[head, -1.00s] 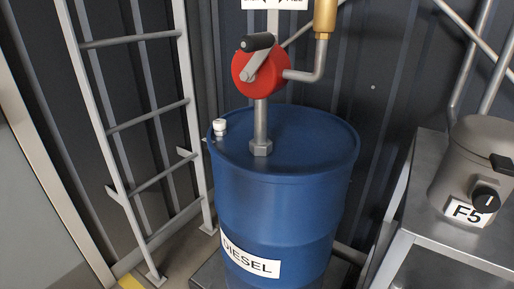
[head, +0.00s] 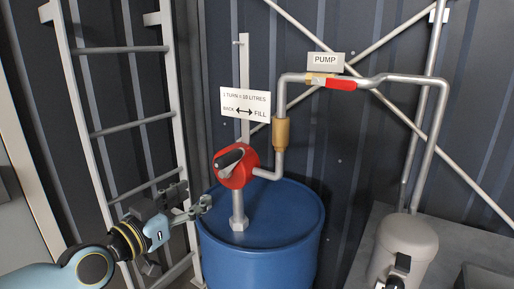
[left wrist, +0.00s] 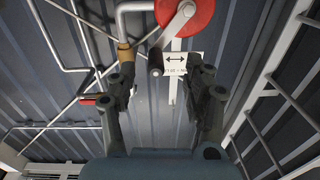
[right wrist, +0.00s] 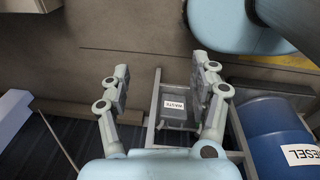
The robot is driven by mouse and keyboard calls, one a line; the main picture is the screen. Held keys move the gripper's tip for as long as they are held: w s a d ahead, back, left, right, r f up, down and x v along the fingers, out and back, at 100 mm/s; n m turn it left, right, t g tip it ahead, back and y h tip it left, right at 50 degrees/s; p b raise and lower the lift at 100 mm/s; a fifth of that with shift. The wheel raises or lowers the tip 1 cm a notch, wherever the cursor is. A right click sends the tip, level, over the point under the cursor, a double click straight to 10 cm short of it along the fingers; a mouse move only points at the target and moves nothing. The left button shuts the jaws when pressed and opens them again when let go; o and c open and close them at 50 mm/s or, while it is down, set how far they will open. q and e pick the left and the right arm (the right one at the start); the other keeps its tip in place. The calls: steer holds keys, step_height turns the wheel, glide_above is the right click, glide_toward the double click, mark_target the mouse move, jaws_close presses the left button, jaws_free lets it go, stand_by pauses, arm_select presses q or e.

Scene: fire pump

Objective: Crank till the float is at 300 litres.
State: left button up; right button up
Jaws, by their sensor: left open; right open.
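The red hand pump (head: 245,174) stands on a pipe on the blue drum (head: 270,262). Its crank, with a dark grip (head: 229,158), lies across its face. My left gripper (head: 196,202) is open just left of and below the pump. In the left wrist view the dark crank grip (left wrist: 155,62) appears between the spread fingers (left wrist: 162,78), beyond the tips, with the red pump (left wrist: 186,14) above. No finger visibly touches it. A sign (head: 246,104) gives litres per turn and back/fill directions. My right gripper (right wrist: 160,66) is open and empty. I see no float or litre scale.
A ladder (head: 95,135) stands left, close behind my left arm. A pipe with a red-handled valve (head: 341,85) runs under a PUMP label (head: 326,60). A grey canister (head: 403,245) stands at right. A WASTE-labelled container (right wrist: 177,108) shows in the right wrist view.

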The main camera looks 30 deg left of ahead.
arm_select(q)
steer(key=p, duration=0.1)
glide_toward(219, 165)
steer(key=shift+m+h, duration=0.3)
steer(key=shift+m, duration=0.1)
steer(key=w, duration=0.5)
steer(key=shift+d+b, duration=0.2)
steer(key=shift+b, duration=0.15)
steer(key=w+b, duration=0.1)
steer(key=w, duration=0.4)
steer(key=shift+w+d, duration=0.2)
steer(key=shift+w, duration=0.15)
steer(key=shift+w+d, duration=0.1)
steer(key=shift+w, duration=0.35)
arm_select(e)
steer(key=shift+w+a+r, duration=0.1)
steer(key=shift+w+r, duration=0.1)
steer(key=shift+r, duration=0.2)
arm_select(q)
jaws_close()
